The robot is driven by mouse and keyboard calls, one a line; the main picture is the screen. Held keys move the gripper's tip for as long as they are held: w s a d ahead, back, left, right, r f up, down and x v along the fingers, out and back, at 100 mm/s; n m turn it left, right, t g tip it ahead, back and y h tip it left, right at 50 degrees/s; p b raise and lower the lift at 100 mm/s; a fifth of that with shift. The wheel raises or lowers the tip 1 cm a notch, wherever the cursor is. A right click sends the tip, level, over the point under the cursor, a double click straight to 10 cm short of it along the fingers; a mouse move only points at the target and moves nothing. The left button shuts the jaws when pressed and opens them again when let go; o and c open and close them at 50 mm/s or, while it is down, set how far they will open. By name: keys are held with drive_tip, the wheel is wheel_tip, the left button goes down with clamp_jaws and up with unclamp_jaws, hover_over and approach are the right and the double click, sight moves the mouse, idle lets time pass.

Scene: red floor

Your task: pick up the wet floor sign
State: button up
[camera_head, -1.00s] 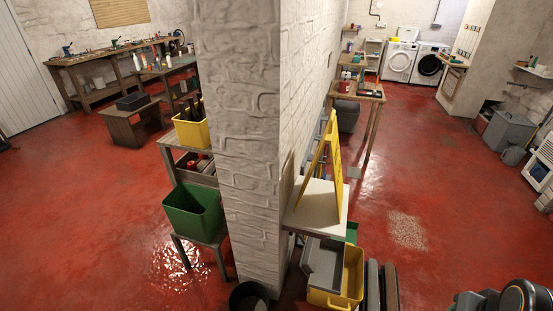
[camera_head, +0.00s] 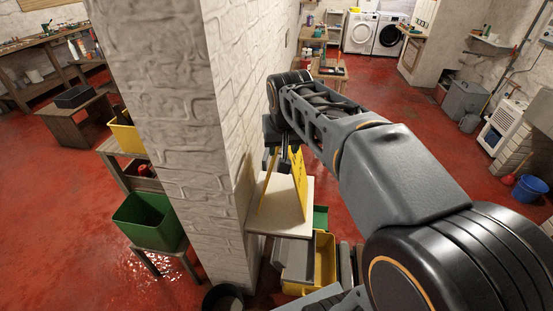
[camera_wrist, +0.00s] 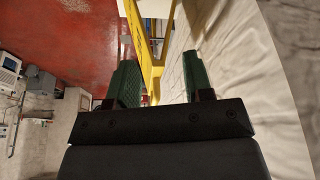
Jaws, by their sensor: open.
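The yellow wet floor sign (camera_head: 300,184) stands upright as an A-frame on a pale-topped small table (camera_head: 283,217) beside the white brick pillar. In the head view my gripper (camera_head: 285,160) is over the top of the sign, and my arm hides part of the area behind it. In the wrist view my gripper (camera_wrist: 158,82) is open, with two green-padded fingers apart. The yellow sign (camera_wrist: 152,70) shows between and beyond the fingers, nearer the left one. Whether a finger touches it I cannot tell.
The white brick pillar (camera_head: 175,110) rises close to the left of the sign. A yellow bin (camera_head: 325,258) and grey bins stand below the table's front. A green bin (camera_head: 148,220) stands left of the pillar.

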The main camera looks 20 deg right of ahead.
drive_tip(key=w+d+r+m+h+p, duration=0.1)
drive_tip(key=w+d+r+m, duration=0.15)
drive_tip(key=w+r, duration=0.3)
drive_tip(key=w+d+r+m+p, duration=0.1)
drive_tip(key=w+d+r+p, duration=0.2)
drive_tip(key=w, duration=0.4)
drive_tip(key=w+f, duration=0.1)
drive_tip(key=w+d+f, duration=0.1)
drive_tip(key=f, duration=0.1)
drive_tip(key=w+d+f+b, duration=0.1)
drive_tip(key=f, duration=0.1)
drive_tip(key=shift+w, duration=0.15)
drive_tip(key=shift+p+x, duration=0.7)
drive_tip(key=shift+x, duration=2.5)
drive_tip(key=shift+d, duration=0.1)
drive_tip(key=shift+c, duration=0.4)
clamp_jaws()
drive_tip(key=shift+r, duration=0.15)
